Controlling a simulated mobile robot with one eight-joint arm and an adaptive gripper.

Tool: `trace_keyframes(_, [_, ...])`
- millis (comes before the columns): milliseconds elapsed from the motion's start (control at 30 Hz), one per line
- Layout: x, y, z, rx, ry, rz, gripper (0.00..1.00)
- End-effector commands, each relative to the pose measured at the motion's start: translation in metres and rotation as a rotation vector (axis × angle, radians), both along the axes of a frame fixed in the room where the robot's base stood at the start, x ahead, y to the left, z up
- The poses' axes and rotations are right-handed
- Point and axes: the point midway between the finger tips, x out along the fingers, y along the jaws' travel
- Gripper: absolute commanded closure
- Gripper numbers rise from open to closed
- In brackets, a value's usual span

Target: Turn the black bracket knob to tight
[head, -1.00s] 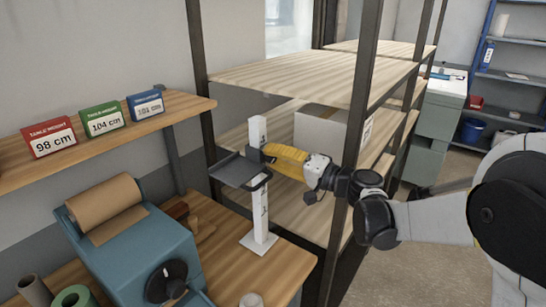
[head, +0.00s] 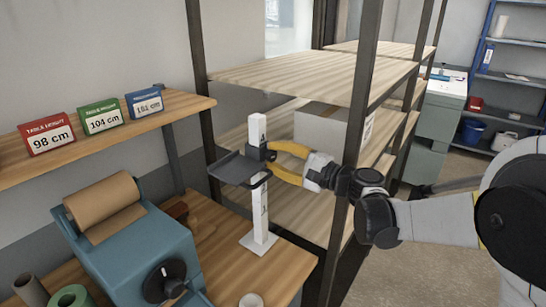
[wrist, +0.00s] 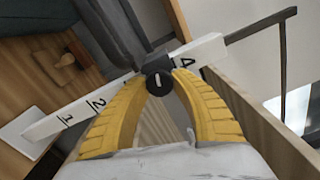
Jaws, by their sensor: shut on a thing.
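A white upright post (head: 259,218) with number marks stands on the bench, and it also shows in the wrist view (wrist: 117,93). A black bracket (head: 255,153) with a dark flat plate (head: 236,169) is mounted on the post. In the wrist view, the round black knob (wrist: 158,83) faces me with a short white line, near the number 4. My gripper (wrist: 160,78) has its yellow fingers on both sides of the knob and is shut on it. In the head view, my gripper (head: 269,162) reaches the bracket from the right, one finger above the other.
A shelf rack (head: 300,72) with a dark upright stands close behind and right of my gripper. A teal paper-roll dispenser (head: 125,245) sits left on the bench. Three height signs (head: 103,117) stand on the wall shelf.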

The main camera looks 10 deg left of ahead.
Motion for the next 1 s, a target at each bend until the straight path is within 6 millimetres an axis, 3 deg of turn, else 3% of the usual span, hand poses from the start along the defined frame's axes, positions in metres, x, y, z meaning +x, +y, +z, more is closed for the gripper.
trace_keyframes(767, [0.0002,0.0001,0.0002,0.041,0.096,0.000,1.00])
trace_keyframes(800, [0.0002,0.0001,0.0002,0.041,0.096,0.000,0.58])
trace_keyframes(833, [0.0002,0.0000,0.0002,0.041,0.096,0.000,0.49])
trace_keyframes(1000, [0.0000,0.0001,0.0000,0.040,0.095,0.000,0.48])
